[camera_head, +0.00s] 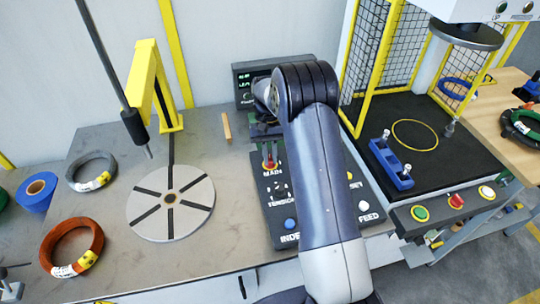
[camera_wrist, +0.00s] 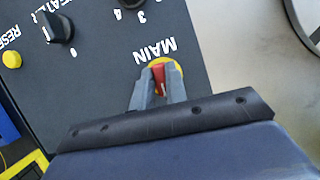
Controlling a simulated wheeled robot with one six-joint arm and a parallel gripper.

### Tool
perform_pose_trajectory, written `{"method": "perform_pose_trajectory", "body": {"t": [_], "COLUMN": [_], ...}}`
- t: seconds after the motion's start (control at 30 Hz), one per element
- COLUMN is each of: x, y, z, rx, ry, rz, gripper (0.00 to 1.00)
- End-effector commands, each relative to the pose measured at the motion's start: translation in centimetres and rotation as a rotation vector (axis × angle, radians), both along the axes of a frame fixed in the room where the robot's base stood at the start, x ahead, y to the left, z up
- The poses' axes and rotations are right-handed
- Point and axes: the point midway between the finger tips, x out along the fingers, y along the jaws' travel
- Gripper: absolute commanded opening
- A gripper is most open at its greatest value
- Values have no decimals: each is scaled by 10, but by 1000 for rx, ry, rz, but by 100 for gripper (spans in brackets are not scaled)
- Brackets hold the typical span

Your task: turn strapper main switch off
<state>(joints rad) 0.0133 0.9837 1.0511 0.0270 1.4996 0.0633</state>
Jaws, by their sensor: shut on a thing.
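The strapper control panel (camera_head: 277,217) is a dark slanted box on the grey table, and its labels include MAIN, TENSION, INDEX and FEED. The main switch is a red handle (camera_wrist: 158,76) on a yellow round base (camera_wrist: 166,66), beside the MAIN label in the wrist view. In the head view the red handle (camera_head: 269,163) shows just above the MAIN label. My gripper (camera_wrist: 159,82) is over the switch, with its two grey fingers shut on the red handle, one on each side. My arm hides part of the panel in the head view.
A black knob (camera_wrist: 57,27) and a yellow RESET button (camera_wrist: 11,59) are near the gripper. A round turntable (camera_head: 171,203) lies left of the panel, with a yellow post (camera_head: 150,85) behind it. A display (camera_head: 243,85) stands behind the panel. A caged press (camera_head: 400,65) is at right.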

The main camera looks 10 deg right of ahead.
Motion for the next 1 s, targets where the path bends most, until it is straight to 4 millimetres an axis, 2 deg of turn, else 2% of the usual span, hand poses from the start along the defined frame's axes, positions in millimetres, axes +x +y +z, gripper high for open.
{"method": "perform_pose_trajectory", "body": {"t": [0.3,0.77,0.8,1.0], "x": [1,1,1,1], "y": [0,0,0,0], "z": [1,1,1,0], "rx": [-1,0,-1,0], "ry": [-4,-4,-4,-3], "rz": [90,102,101,100], "gripper": [0,0,16,32]}}
